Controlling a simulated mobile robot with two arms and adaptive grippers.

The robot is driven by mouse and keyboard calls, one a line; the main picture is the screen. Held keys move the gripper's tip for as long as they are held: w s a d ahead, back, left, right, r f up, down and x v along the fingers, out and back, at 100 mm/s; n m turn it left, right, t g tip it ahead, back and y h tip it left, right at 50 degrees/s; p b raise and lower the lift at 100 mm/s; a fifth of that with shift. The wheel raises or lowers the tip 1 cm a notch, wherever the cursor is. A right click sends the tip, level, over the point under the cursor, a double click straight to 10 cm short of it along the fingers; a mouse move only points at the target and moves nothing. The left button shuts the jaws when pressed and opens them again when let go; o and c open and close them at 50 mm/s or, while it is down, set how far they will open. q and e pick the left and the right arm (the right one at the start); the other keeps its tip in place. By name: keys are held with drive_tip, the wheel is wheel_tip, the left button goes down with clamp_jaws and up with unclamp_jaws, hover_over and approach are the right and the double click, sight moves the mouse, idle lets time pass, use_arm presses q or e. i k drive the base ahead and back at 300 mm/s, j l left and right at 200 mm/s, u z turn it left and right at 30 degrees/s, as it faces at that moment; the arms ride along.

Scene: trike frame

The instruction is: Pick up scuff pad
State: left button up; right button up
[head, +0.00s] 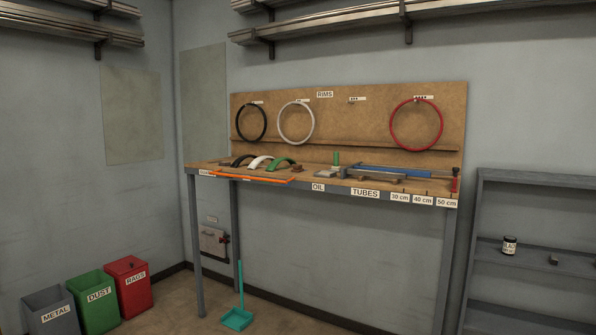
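I cannot tell for sure which thing is the scuff pad. A small dark block (553,260) lies on the middle shelf of the grey rack at the right and may be it, but it is too small to tell. Neither of my grippers is in view.
The workbench (278,184) holds curved fenders (283,164), an orange frame (240,177) and blue tubes (395,172). Three bins, including a red one (130,285), and a teal dustpan (238,318) are on the floor.

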sight(298, 168)
drive_tip(key=i+u, duration=0.3)
drive_tip(key=i, duration=2.65)
